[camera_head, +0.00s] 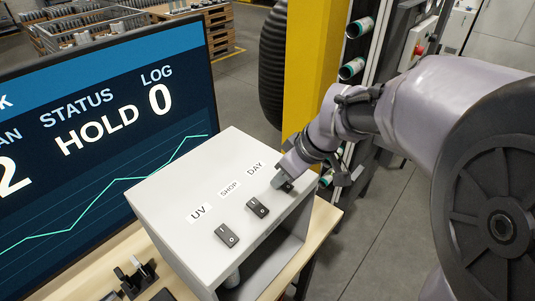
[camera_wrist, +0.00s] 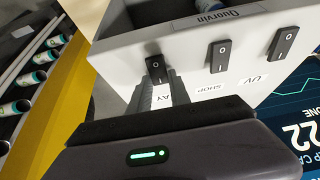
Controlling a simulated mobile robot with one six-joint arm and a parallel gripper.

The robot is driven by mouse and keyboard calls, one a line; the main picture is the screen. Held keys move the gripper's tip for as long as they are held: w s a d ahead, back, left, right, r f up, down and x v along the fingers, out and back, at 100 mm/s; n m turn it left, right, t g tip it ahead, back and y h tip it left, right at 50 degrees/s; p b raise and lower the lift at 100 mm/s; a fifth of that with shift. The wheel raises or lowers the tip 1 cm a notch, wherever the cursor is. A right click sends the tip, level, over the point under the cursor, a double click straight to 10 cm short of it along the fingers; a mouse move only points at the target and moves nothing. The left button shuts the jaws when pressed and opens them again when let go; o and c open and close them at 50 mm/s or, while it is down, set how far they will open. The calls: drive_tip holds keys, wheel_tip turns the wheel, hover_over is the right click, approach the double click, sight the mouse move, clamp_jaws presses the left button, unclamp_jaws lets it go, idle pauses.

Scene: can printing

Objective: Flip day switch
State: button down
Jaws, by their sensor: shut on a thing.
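The day switch is a black rocker at the far end of a row of switches on a grey control box (camera_head: 190,180), by the label DAY (camera_head: 255,168). In the wrist view the day switch (camera_wrist: 154,62) shows its "0" end, and my fingers cover its other end. My gripper (camera_head: 287,180) is at this switch and hides most of it in the head view. In the wrist view my gripper (camera_wrist: 163,80) has its fingertips close together, shut on the switch. The rocker's tilt is hard to tell.
The shop switch (camera_head: 258,207) and the UV switch (camera_head: 227,235) sit beside it on the same panel. A large monitor (camera_head: 100,130) reading "HOLD 0" stands behind the box. A yellow post (camera_head: 308,70) and a rack with cans (camera_head: 352,68) stand beyond.

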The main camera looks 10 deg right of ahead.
drive_tip(key=c, duration=1.2)
unclamp_jaws()
drive_tip(key=shift+r, duration=0.1)
drive_tip(key=p+v, duration=0.3)
drive_tip(key=v, duration=1.4)
drive_tip(key=shift+p, duration=0.3)
drive_tip(key=shift+r, duration=0.1)
drive_tip(key=s+a+f+m+b, duration=0.3)
drive_tip(key=s+f+m+b, duration=0.1)
drive_tip(key=f+b, duration=0.3)
drive_tip(key=s+a+f+m+t+b, duration=0.1)
drive_tip(key=s+a+f+m+b, duration=0.2)
drive_tip(key=f+b, duration=0.3)
drive_tip(key=s+a+f+m+h+b, duration=0.1)
drive_tip(key=s+a+f+m+b, duration=0.2)
drive_tip(key=f+b, duration=0.4)
wheel_tip(320, 180, down, 8)
drive_tip(key=shift+s+m+b, duration=0.3)
drive_tip(key=shift+s+m, duration=0.5)
drive_tip(key=shift+s, duration=0.2)
